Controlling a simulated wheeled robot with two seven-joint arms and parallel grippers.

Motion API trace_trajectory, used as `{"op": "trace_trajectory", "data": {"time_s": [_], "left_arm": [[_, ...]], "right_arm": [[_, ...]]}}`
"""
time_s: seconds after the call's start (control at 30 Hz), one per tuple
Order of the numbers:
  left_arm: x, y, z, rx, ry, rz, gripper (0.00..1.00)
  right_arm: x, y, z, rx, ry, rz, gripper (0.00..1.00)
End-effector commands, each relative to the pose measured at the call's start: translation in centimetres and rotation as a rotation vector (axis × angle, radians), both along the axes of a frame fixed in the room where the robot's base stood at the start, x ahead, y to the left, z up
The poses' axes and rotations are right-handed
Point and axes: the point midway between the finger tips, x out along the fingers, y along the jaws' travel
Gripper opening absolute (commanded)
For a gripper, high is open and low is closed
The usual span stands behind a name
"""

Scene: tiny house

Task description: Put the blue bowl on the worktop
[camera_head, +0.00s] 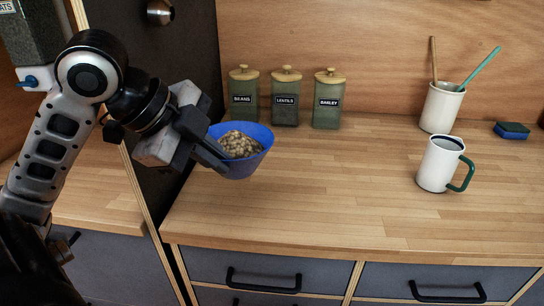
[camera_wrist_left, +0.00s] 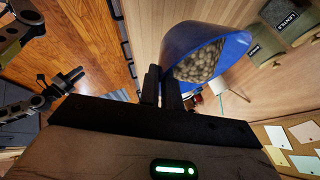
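The blue bowl (camera_head: 243,166) is over the left part of the wooden worktop (camera_head: 330,185), upright or nearly so and filled with small tan, nut-like pieces. My left gripper (camera_head: 215,158) comes in from the left and is shut on the bowl's near-left wall. In the left wrist view the two fingers (camera_wrist_left: 161,88) are close together at the rim of the bowl (camera_wrist_left: 192,38). The bowl seems to be a little above the wood; whether its base touches cannot be told. My right gripper is not seen in the head view.
Jars of beans (camera_head: 244,95), lentils (camera_head: 285,98) and barley (camera_head: 327,100) stand behind the bowl. A white mug (camera_head: 437,165), a utensil pot (camera_head: 440,108) and a sponge (camera_head: 511,131) are at right. The worktop's middle is clear. A dark panel (camera_head: 180,60) borders its left side.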

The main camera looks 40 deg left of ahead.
Motion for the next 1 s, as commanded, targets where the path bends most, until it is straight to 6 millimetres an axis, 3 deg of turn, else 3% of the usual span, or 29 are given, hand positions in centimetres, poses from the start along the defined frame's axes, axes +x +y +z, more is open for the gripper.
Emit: {"op": "trace_trajectory", "data": {"time_s": [0.3, 0.5, 0.8, 1.0], "left_arm": [[6.9, 0.5, -2.7, 0.0, -0.002, 0.001, 0.0], [9.8, 0.6, -6.5, -0.003, -0.002, 0.001, 0.0], [11.8, 0.7, -8.9, -0.003, -0.003, 0.0, 0.0], [11.7, 0.7, -11.7, -0.001, -0.002, -0.001, 0.0]], "right_arm": [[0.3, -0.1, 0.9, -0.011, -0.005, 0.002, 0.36], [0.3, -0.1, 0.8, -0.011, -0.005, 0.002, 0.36], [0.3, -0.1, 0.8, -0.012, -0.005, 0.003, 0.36], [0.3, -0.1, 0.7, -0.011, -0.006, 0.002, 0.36]]}}
